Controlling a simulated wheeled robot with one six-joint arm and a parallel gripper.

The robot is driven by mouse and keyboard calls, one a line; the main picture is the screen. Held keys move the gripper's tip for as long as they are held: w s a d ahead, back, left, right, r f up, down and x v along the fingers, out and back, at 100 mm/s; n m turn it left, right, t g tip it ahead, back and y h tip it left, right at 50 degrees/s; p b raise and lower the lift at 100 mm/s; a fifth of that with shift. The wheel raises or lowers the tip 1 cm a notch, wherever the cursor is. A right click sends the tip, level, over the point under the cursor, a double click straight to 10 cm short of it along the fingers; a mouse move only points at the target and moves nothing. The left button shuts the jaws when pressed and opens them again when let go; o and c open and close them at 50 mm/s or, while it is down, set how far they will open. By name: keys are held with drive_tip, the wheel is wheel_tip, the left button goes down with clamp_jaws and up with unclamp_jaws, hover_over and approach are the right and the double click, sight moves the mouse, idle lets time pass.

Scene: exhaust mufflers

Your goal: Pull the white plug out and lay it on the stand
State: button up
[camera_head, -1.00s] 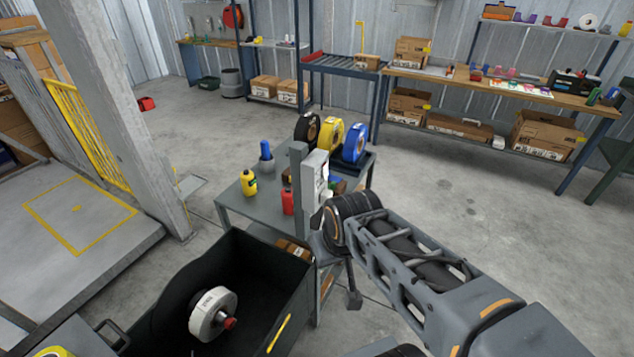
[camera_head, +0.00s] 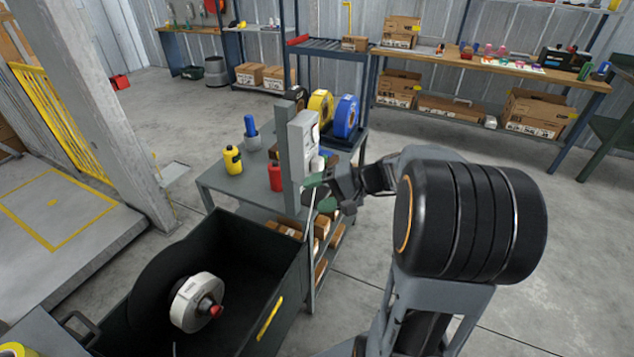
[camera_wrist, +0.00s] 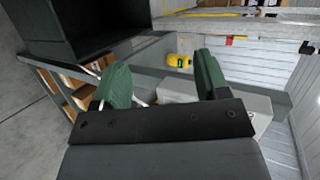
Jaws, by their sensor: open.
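A light grey box (camera_head: 301,128) is fixed to an upright grey post on the grey stand (camera_head: 222,184). A small white part, which looks like the plug (camera_head: 317,161), shows low on the box's right side; its details are too small to tell. My gripper (camera_head: 320,192) has green fingers and is just below and beside that part. In the wrist view my gripper (camera_wrist: 163,82) has its fingers spread, with nothing clearly held between them. The box (camera_wrist: 250,103) lies partly behind the right finger there. The plug cannot be made out in the wrist view.
A yellow bottle (camera_head: 232,160), a red bottle (camera_head: 276,176) and a blue-handled item (camera_head: 251,132) stand on the stand, with yellow and blue reels (camera_head: 345,117) at its back. A dark bin (camera_head: 250,249) holding a white reel is at front left. Floor right of the stand is clear.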

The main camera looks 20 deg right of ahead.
sight(322, 166)
drive_tip(key=w+d+m+t+b, duration=0.1)
drive_tip(key=w+d+t, duration=0.1)
drive_tip(key=d, duration=0.3)
drive_tip(key=w+d+f+m+t+b, duration=0.1)
drive_tip(key=w+d+m+t, duration=0.1)
drive_tip(key=d+t, duration=0.3)
drive_tip(key=shift+w+d+f+y, duration=0.25)
drive_tip(key=shift+w+d+y, duration=0.1)
drive_tip(key=shift+d, duration=0.4)
drive_tip(key=shift+w+a, duration=0.1)
drive_tip(key=shift+a, duration=0.05)
drive_tip(key=x, duration=0.6)
drive_tip(key=shift+w+a, duration=0.15)
drive_tip(key=shift+w, duration=0.05)
drive_tip(key=shift+b+x, duration=0.5)
drive_tip(key=shift+x, duration=0.65)
drive_tip(key=shift+r, duration=0.1)
drive_tip(key=shift+b, duration=0.8)
drive_tip(key=shift+c, duration=0.2)
